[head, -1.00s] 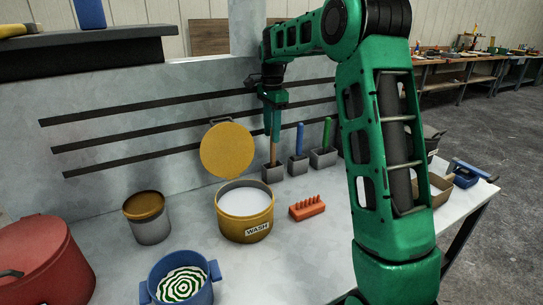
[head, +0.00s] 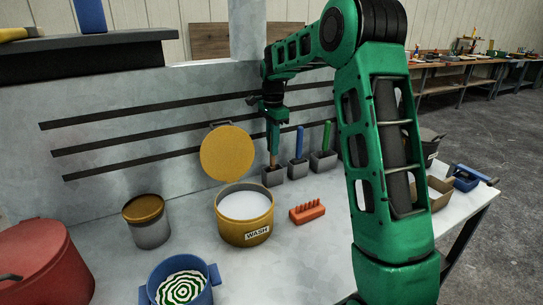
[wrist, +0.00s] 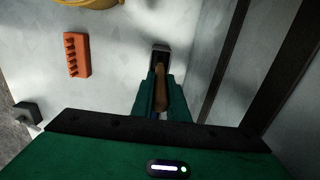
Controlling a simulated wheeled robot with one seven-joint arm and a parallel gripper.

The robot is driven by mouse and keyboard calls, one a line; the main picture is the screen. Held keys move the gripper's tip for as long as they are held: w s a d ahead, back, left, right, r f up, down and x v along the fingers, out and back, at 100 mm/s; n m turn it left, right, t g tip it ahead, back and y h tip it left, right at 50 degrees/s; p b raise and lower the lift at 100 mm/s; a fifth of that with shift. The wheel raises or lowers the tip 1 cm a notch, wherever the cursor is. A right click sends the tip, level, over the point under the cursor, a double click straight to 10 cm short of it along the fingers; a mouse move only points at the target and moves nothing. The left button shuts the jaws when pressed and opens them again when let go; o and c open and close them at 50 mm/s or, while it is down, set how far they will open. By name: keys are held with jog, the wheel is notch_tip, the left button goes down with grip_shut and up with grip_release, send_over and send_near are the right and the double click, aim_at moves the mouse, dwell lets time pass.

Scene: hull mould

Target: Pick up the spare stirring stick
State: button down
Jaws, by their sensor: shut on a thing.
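The stirring stick, a brown wooden stick (head: 273,160), stands upright in a small grey holder (head: 273,178) at the back of the bench. My gripper (head: 273,148) points down over the holder and is shut on the stick's upper part. In the wrist view the stick (wrist: 160,88) lies between my two green fingers, with my gripper (wrist: 159,95) just above the grey holder (wrist: 160,55). The stick's lower end is hidden inside the holder.
Beside it, grey holders carry a blue-handled tool (head: 299,143) and a green-handled tool (head: 327,135). In front stand a yellow WASH pot (head: 247,232) with its lid (head: 228,153) upright behind, and an orange pegged block (head: 307,211). A slotted wall (head: 130,145) rises behind.

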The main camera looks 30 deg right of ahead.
notch_tip(320, 180, up, 28)
dwell(0.8)
dwell(0.4)
jog(key=shift+s, duration=0.1)
